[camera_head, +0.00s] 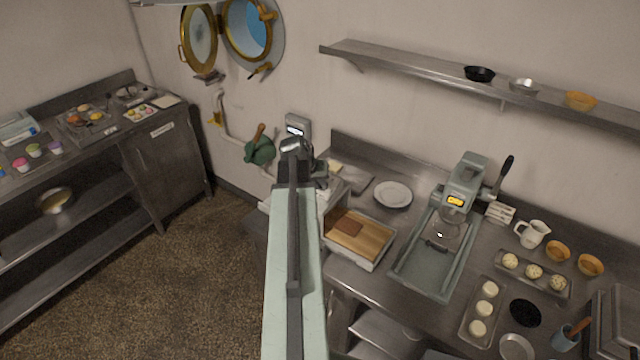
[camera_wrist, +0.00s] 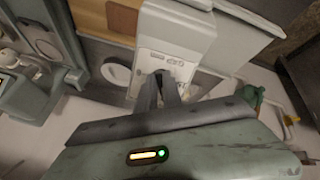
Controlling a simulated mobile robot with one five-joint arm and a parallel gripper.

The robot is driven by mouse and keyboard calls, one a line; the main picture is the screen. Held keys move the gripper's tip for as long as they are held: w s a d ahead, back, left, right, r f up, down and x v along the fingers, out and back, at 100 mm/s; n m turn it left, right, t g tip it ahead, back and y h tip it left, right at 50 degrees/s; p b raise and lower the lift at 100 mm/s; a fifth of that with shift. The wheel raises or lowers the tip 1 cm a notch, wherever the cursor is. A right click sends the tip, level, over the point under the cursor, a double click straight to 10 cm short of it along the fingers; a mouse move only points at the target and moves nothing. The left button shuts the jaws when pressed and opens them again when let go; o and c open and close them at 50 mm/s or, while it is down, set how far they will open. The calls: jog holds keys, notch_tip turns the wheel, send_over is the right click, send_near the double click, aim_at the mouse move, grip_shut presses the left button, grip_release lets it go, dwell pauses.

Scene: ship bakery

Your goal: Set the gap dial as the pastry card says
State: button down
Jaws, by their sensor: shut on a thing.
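A pale machine with a flat bed stands at the counter's left end. In the wrist view its white body (camera_wrist: 185,42) fills the top middle. My gripper (camera_wrist: 166,86) is shut with its two dark fingers against the machine's near face. What it grips is small and mostly hidden between the fingers; it looks to be the gap dial, and its setting cannot be read. In the head view my arm hides the fingertips and much of the machine. A small white card with dark marks (camera_head: 500,212) stands beside the press; its writing is too small to read.
Right of the machine are a wooden board (camera_head: 372,238), a white plate (camera_head: 393,194) and a green press (camera_head: 465,185) with a dark lever. A green hand-cranked device (camera_head: 260,150) is at the wall to the left. Dough trays and bowls crowd the right counter. The floor is clear.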

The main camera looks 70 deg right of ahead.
jog(key=shift+d+r, duration=0.1)
jog(key=c, duration=1.5)
grip_release()
jog(key=p+v, duration=0.6)
jog(key=v, duration=0.2)
jog(key=shift+p, duration=0.4)
